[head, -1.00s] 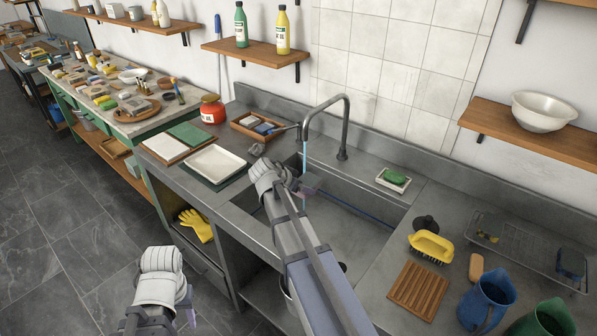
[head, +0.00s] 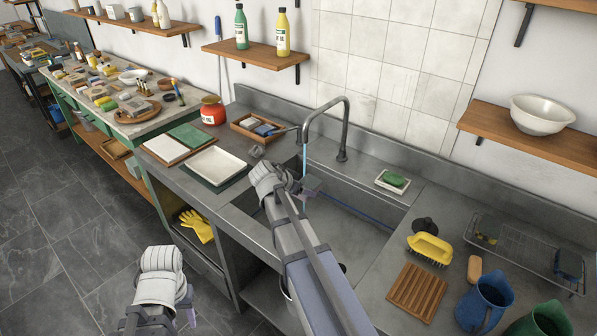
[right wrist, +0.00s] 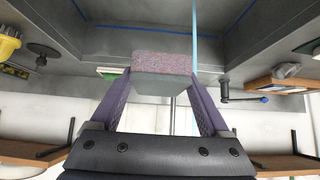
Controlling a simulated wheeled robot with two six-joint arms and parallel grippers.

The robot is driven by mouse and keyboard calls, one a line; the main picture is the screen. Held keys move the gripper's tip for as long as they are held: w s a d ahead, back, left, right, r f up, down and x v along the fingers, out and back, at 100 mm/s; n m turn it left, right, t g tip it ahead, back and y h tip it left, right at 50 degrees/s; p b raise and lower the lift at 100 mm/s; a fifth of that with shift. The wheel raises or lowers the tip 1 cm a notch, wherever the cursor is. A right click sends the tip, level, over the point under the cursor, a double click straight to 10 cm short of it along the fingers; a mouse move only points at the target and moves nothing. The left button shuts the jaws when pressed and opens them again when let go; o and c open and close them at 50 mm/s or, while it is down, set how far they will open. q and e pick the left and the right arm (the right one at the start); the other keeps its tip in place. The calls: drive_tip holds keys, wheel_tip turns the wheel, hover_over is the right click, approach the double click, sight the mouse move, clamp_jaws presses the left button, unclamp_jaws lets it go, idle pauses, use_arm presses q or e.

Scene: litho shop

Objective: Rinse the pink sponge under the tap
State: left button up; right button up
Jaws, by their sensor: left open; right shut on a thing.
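The pink sponge (right wrist: 162,63) is between the two fingers of my right gripper (right wrist: 160,92), which is shut on it. It has a speckled pink face and a grey body. In the head view, my right gripper (head: 304,191) holds it over the sink basin (head: 350,228). The tap (head: 345,125) runs a thin blue stream of water (head: 305,160). In the right wrist view, the stream (right wrist: 195,45) passes just right of the sponge; I cannot tell whether it touches. My left gripper (head: 189,303) is open and empty, low at the front left.
A white tray (head: 216,165) lies left of the sink. A green sponge (head: 394,179) on a dish sits behind right. A yellow brush (head: 430,247), wooden rack (head: 417,290), blue jug (head: 485,302) and wire rack (head: 515,253) stand right.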

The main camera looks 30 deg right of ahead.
drive_tip(key=s+r+p, duration=0.1)
drive_tip(key=s+a+r+p, duration=0.1)
drive_tip(key=s+r, duration=0.1)
drive_tip(key=shift+s+a, duration=0.1)
drive_tip(key=shift+s, duration=0.1)
drive_tip(key=shift+f, duration=0.1)
idle(0.4)
